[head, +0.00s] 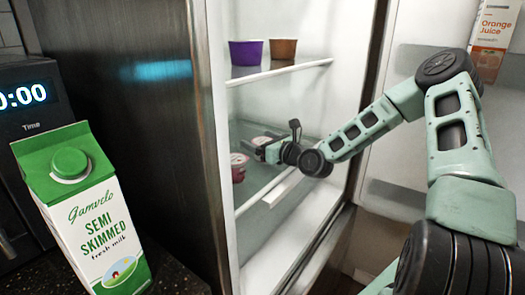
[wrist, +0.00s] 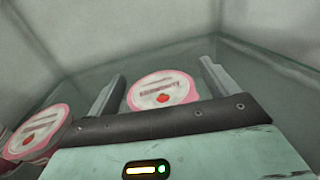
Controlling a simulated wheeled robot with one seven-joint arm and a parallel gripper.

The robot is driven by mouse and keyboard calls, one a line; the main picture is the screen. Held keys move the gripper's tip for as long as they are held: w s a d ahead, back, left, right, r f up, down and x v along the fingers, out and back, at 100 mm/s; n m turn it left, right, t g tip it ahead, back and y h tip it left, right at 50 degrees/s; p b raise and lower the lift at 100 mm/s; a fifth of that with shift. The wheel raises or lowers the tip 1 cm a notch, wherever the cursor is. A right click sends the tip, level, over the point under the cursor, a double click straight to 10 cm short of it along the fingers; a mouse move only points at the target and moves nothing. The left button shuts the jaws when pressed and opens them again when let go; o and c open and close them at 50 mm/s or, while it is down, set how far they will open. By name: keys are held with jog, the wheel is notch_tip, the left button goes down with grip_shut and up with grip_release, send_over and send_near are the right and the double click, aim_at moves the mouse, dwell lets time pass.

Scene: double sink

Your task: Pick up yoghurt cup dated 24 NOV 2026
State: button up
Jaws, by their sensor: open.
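My gripper (head: 268,149) reaches into the open fridge at the lower glass shelf. In the wrist view my gripper (wrist: 163,70) is open, one finger on each side of a yoghurt cup (wrist: 163,91) with a white and pink lid and a red fruit picture. Neither finger clearly touches it. A second, similar yoghurt cup (wrist: 36,132) lies to the left, outside the fingers. In the head view a pink-and-white cup (head: 239,160) shows left of my gripper, and another lid (head: 262,141) is partly hidden by it. The printed dates are too small to read.
A purple cup (head: 246,52) and a brown cup (head: 283,49) stand on the shelf above. The upper shelf edge (head: 290,70) runs over my gripper. An orange juice carton (head: 492,35) is in the door. A milk carton (head: 85,215) stands on the counter outside.

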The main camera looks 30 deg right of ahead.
jog(key=shift+w+a, duration=0.1)
jog(key=shift+w, duration=0.4)
jog(key=c, duration=1.2)
jog(key=shift+o, duration=0.2)
jog(key=shift+r, duration=0.15)
